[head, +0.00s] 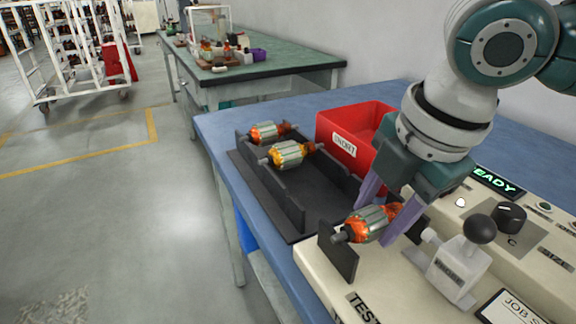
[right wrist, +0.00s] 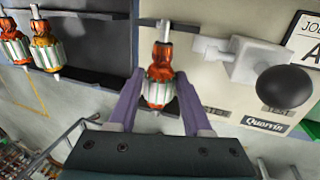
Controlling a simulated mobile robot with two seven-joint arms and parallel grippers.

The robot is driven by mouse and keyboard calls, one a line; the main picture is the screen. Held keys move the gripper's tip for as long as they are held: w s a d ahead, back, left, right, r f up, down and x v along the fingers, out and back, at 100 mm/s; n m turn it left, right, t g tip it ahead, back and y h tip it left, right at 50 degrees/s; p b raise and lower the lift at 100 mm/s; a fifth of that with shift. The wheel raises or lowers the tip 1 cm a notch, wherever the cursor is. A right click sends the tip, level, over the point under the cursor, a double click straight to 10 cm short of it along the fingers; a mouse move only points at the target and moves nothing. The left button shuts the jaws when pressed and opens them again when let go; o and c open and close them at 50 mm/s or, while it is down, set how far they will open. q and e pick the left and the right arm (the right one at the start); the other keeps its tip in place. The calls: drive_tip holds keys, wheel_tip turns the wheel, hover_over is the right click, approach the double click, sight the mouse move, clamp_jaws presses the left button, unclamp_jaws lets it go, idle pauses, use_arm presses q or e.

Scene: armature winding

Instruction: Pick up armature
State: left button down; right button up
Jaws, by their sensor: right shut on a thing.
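An armature (head: 366,225) with a silver core and orange windings sits at the black supports of the beige tester (head: 340,280). My right gripper (head: 378,216) reaches down from above with its purple fingers on either side of this armature, shut on it. In the right wrist view the armature (right wrist: 159,88) stands between the fingertips (right wrist: 157,104), its shaft pointing up the picture. Whether it still rests on the supports cannot be told. Two more armatures, an orange one (head: 266,132) and a yellow-orange one (head: 288,154), lie across the black rack (head: 318,190). My left gripper is out of view.
A red bin (head: 347,138) labelled "SHORT" stands behind the rack. A toggle clamp with a black knob (head: 482,229) stands on the tester close to the right of my gripper. A lit display (head: 497,184) ends in "EADY". The rack's right part is empty.

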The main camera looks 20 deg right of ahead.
clamp_jaws()
drive_tip(key=shift+r, duration=0.15)
